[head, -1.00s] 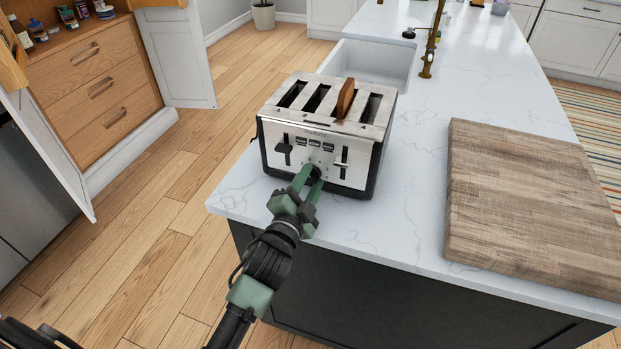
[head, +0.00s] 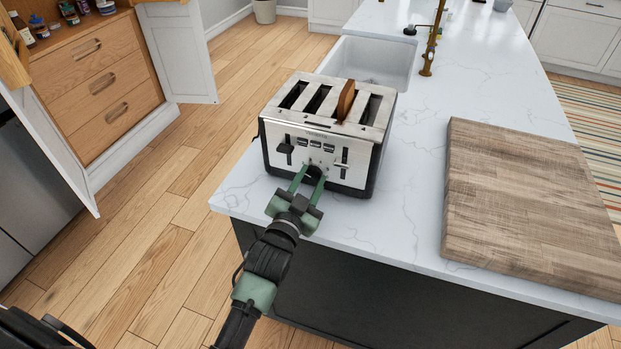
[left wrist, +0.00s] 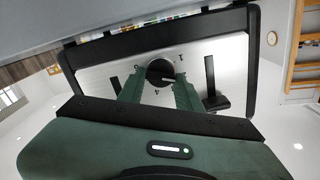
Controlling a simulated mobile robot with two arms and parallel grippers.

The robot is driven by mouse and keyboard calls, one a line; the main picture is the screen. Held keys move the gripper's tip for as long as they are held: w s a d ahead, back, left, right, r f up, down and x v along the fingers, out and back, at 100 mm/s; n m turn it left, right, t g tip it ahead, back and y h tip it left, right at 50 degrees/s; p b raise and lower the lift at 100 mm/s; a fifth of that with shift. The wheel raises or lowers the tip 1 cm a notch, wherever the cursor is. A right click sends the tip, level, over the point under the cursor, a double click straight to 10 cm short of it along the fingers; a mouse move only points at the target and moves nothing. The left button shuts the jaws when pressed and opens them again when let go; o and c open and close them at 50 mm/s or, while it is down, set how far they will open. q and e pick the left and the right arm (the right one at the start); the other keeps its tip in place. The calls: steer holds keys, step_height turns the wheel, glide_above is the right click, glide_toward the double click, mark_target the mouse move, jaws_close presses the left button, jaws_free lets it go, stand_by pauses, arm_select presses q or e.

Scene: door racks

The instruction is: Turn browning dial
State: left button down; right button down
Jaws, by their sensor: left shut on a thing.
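The silver and black toaster (head: 327,130) stands on the white counter with a brown slice of bread (head: 346,101) upright in one slot. Its round black browning dial (head: 314,172) is low in the middle of the front face. My left gripper (head: 309,178) reaches the dial from the front, its green fingers on either side of it and shut on it. In the left wrist view the dial (left wrist: 160,72) sits between the two fingertips, with number marks around it. A black lever (left wrist: 215,102) is on each side. My right gripper is not in view.
A thick wooden board (head: 530,205) lies on the counter to the right of the toaster. A white sink (head: 368,61) and brass faucet (head: 431,45) are behind. The counter (head: 400,215) is clear between toaster and board.

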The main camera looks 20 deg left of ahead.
arm_select(q)
steer(key=shift+f, duration=0.1)
steer(key=c, duration=1)
jaws_free()
steer(key=shift+o, duration=0.2)
steer(key=shift+s, duration=0.15)
steer(key=s+b, duration=0.1)
steer(key=s, duration=0.5)
steer(key=shift+s+a+f+b, duration=0.1)
steer(key=shift+s+a+b, duration=0.05)
steer(key=shift+b, duration=0.15)
steer(key=shift+s, duration=0.65)
